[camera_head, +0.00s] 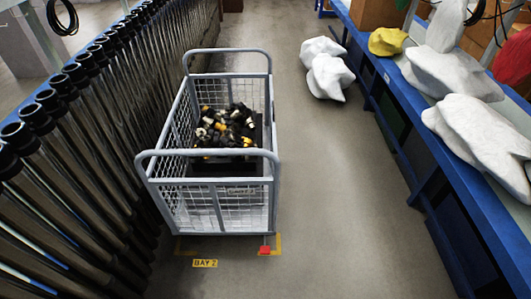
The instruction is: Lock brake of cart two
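A grey wire-mesh cart (213,222) stands on the floor in the middle left of the head view. It has a rounded handle bar at its near end and another at its far end. Black and yellow parts (228,125) lie heaped in a dark bin inside it. A small red brake pedal (264,250) shows low at the cart's near right corner; I cannot tell whether it is up or down. A sign on the cart's near side is too small to read surely. Neither of my grippers is in view.
A yellow floor label (205,263) reads BAY 2, beside yellow corner marks. A row of black tubes (85,150) stands close along the left. White bags (328,70) lie on the floor ahead. A blue bench (440,205) runs along the right. Floor between cart and bench is clear.

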